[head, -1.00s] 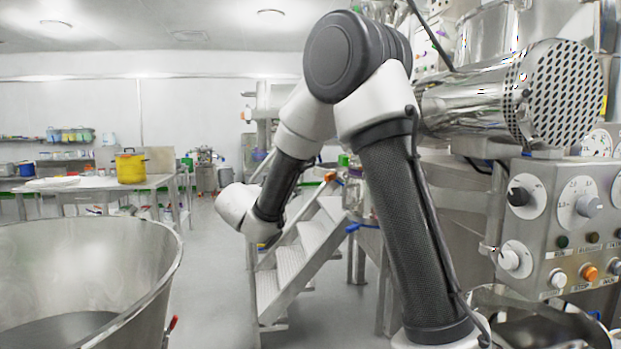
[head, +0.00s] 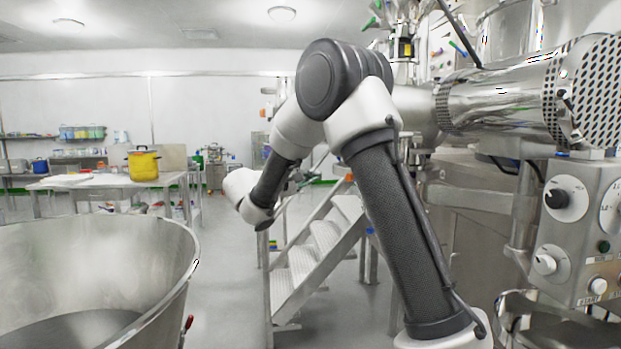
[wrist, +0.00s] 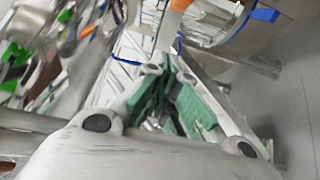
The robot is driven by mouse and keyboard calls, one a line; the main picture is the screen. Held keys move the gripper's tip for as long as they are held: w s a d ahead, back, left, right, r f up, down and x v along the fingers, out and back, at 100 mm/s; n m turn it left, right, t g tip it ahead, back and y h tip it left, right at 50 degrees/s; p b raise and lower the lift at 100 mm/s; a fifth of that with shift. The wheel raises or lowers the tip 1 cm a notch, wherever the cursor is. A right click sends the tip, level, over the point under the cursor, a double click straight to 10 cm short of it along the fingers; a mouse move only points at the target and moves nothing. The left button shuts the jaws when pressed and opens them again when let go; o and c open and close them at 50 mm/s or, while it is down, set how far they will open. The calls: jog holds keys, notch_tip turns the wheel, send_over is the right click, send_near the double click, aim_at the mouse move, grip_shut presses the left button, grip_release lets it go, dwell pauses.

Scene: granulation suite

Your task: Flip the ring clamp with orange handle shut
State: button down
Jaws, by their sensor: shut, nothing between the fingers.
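An orange handle (wrist: 180,5) shows at the top edge of the wrist view, with pale metal below it. It appears to belong to the ring clamp, but the ring itself cannot be made out. A small orange patch (head: 349,177) beside the steps in the head view may be the same handle. My gripper (wrist: 172,65) has green finger pads and is shut and empty. It points toward the orange handle in the wrist view, apart from it as far as I can tell.
A large steel bowl (head: 190,262) fills the lower left. Metal steps (head: 312,255) stand in the middle. A control panel (head: 570,235) and a steel machine (head: 495,100) are at the right. A yellow pot (head: 144,164) stands on the back table. Floor is clear between bowl and steps.

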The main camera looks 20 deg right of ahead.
jog(key=d, duration=0.8)
jog(key=shift+s+d, duration=0.2)
jog(key=shift+s, duration=0.15)
